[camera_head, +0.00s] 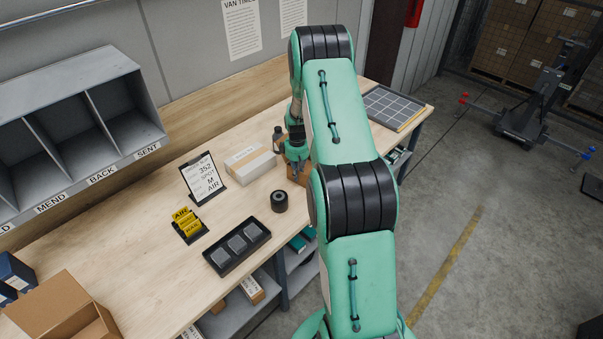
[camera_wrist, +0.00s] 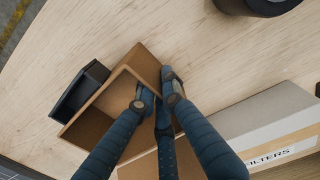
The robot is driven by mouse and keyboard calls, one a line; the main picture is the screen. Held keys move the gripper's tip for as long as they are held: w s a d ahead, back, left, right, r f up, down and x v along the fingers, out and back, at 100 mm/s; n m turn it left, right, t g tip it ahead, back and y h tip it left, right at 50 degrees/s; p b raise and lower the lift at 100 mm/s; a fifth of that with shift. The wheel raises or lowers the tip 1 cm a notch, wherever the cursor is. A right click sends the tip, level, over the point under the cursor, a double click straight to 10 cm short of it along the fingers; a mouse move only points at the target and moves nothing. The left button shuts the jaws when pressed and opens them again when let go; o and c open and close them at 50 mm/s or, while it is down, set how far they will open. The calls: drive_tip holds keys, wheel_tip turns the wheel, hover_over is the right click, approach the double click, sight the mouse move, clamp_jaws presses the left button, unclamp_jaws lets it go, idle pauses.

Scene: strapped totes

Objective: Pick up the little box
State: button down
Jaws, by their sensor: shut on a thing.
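The little box is an open brown carton (camera_wrist: 92,125). It shows in the wrist view at left of centre, over the pale wood bench top. My gripper (camera_wrist: 157,91) is shut on one of the carton's side walls, with one fingertip inside and another outside. In the head view only a small brown part of the carton (camera_head: 301,173) shows beside my arm, which hides the rest. I cannot tell whether the carton touches the bench.
A white box labelled FILTERS (camera_wrist: 285,120) lies close to the right of my fingers. It also shows in the head view (camera_head: 250,165). A black object (camera_wrist: 80,92) is next to the carton. A black roll (camera_head: 279,201), a black tray (camera_head: 238,246) and a sign stand (camera_head: 203,180) are on the bench.

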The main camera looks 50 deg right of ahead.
wheel_tip(320, 180, up, 10)
idle(0.6)
idle(0.5)
